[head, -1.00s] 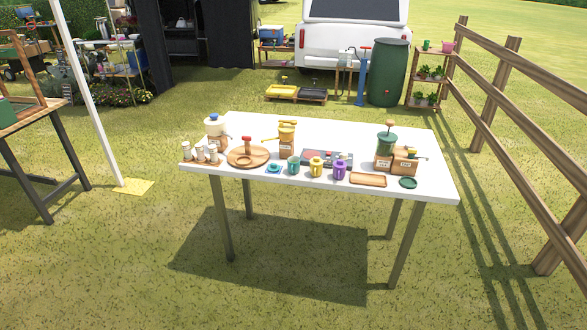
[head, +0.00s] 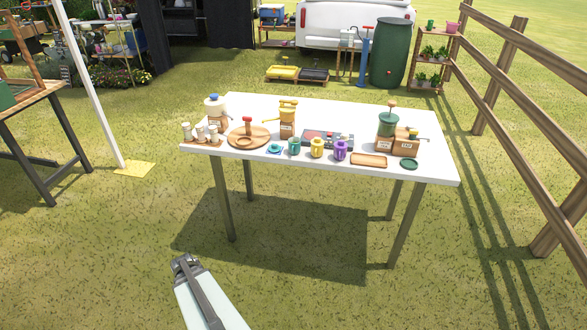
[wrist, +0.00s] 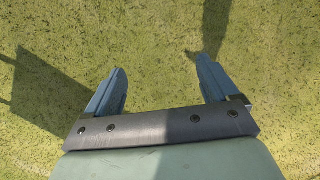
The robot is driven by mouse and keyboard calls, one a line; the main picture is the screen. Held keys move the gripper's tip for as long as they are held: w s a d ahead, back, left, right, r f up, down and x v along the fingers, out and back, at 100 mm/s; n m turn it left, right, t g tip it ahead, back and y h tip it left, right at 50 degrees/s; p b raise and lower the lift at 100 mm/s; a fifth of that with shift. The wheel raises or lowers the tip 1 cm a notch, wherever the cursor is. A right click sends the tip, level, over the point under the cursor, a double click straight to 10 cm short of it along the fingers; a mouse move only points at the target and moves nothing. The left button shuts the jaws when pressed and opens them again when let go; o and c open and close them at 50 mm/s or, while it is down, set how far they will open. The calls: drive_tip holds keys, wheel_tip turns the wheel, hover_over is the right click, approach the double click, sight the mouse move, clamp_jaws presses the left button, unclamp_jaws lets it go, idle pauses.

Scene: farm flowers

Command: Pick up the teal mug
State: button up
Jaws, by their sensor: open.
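The teal mug (head: 294,146) stands upright near the front edge of the white table, between a small teal item on a blue mat and the yellow mug (head: 317,148). In the head view, part of my arm and gripper (head: 184,262) shows low in front of the table, over the grass and well short of the mug. In the wrist view my gripper (wrist: 160,88) has its two blue-grey fingers spread apart with only grass between them. The mug does not show in the wrist view.
The white table (head: 350,113) also holds a purple mug (head: 340,150), a round wooden board (head: 262,134), small jars (head: 200,132), a wooden tray (head: 369,160) and several grinders. Open grass lies before the table. A wooden fence (head: 520,110) runs along the right.

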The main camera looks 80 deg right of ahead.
drive_tip(key=d+r+m+t+h, duration=0.1)
drive_tip(key=d+r, duration=0.2)
drive_tip(key=d, duration=0.5)
drive_tip(key=d+r+m, duration=0.1)
drive_tip(key=d+r, duration=0.3)
drive_tip(key=d, duration=0.3)
drive_tip(key=m+h, duration=0.5)
drive_tip(key=m, duration=0.1)
approach(295, 145)
drive_tip(key=w+a, duration=0.1)
drive_tip(key=a, duration=0.1)
drive_tip(key=d+r+m, duration=0.2)
drive_tip(key=d, duration=0.2)
drive_tip(key=d+f, duration=0.1)
drive_tip(key=f, duration=0.3)
drive_tip(key=d+f+m, duration=0.1)
drive_tip(key=d+f, duration=0.1)
drive_tip(key=f, duration=0.3)
drive_tip(key=s+d+f+m, duration=0.1)
drive_tip(key=d+f, duration=0.1)
drive_tip(key=f, duration=0.2)
drive_tip(key=shift+f, duration=0.15)
drive_tip(key=c, duration=1.2)
